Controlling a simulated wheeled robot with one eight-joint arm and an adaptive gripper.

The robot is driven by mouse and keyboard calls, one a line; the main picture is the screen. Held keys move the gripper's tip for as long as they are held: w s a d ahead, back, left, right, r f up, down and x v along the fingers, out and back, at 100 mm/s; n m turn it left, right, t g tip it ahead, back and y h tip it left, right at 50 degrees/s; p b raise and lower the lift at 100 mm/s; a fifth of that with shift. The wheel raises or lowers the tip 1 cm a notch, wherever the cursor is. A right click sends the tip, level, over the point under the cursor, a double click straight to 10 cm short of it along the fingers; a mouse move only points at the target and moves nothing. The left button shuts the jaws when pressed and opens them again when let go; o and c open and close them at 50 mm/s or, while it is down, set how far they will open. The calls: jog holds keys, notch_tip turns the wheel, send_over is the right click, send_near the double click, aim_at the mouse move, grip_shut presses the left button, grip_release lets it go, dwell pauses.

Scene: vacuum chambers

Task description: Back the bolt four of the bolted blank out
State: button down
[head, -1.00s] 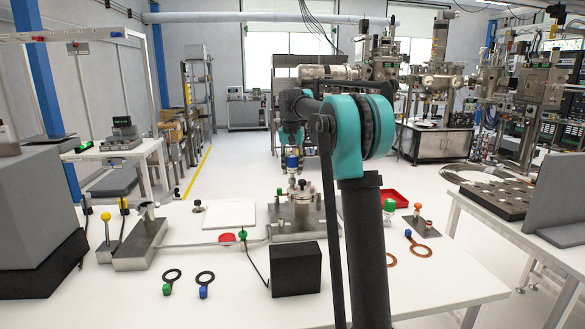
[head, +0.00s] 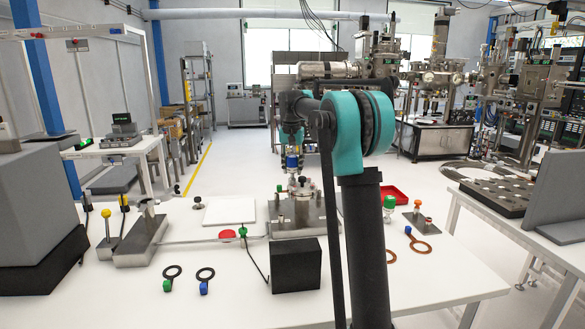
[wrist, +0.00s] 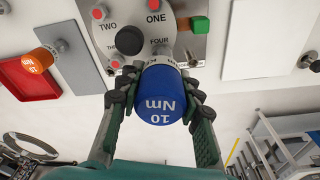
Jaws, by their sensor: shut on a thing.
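In the wrist view, my gripper (wrist: 154,88) is shut on a blue torque driver (wrist: 161,95) marked "10 Nm", with a finger on each side. The driver's far end meets the round bolted blank (wrist: 136,32) beside the label FOUR and covers bolt four. Red-topped bolts show by ONE (wrist: 154,5), TWO (wrist: 99,12) and THREE (wrist: 117,61); the THREE label is partly shaded. In the head view, the driver (head: 292,163) stands roughly upright over the blank (head: 303,192), on its metal base plate (head: 285,226).
A green-ended part (wrist: 199,24) sticks out beside the blank. A white sheet (head: 233,210) and a black box (head: 296,266) are near the base.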

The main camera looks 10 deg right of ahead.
jog(key=n, duration=0.4)
jog(key=shift+a+n+y, duration=0.1)
jog(key=shift+n+y, duration=0.2)
jog(key=shift+n, duration=1.1)
jog(key=shift+a+n, duration=0.1)
jog(key=shift+n, duration=1.1)
jog(key=n, duration=0.4)
jog(key=shift+y, duration=0.4)
jog(key=shift+s+n+g, duration=0.1)
jog(key=shift+n+g, duration=0.2)
